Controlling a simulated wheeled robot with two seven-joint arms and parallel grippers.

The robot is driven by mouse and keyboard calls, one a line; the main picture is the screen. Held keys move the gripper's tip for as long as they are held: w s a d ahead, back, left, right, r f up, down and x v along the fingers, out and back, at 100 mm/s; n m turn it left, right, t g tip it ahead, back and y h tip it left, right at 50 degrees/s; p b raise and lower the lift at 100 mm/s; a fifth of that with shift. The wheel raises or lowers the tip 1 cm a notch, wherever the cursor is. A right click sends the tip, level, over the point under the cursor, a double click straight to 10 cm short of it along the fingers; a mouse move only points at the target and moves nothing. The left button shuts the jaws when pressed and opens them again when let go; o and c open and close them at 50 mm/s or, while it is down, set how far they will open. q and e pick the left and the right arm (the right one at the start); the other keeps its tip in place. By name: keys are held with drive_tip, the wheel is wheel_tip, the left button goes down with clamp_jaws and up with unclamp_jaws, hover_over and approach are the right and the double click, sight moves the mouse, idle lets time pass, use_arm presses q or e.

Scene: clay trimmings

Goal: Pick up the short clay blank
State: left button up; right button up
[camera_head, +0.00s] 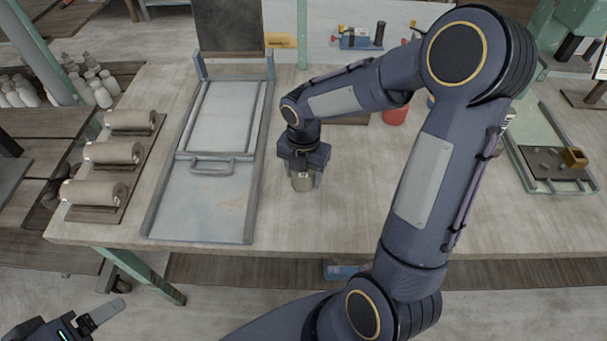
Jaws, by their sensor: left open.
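The short clay blank (302,182) is a small grey-brown cylinder standing on the table to the right of the framed metal tray. My right gripper (304,178) points down over it, with a finger on each side. The gripper hides the blank's top, and I cannot tell whether the fingers press on it.
Several longer clay rolls (112,153) lie on a board at the table's left. The framed metal tray (250,205) lies beside them. A red cup (395,114) stands behind my right arm. A green-edged tray (540,150) with scraps and a small box is at right.

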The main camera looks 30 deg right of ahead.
drive_tip(key=c, duration=0.7)
drive_tip(key=shift+r, duration=0.1)
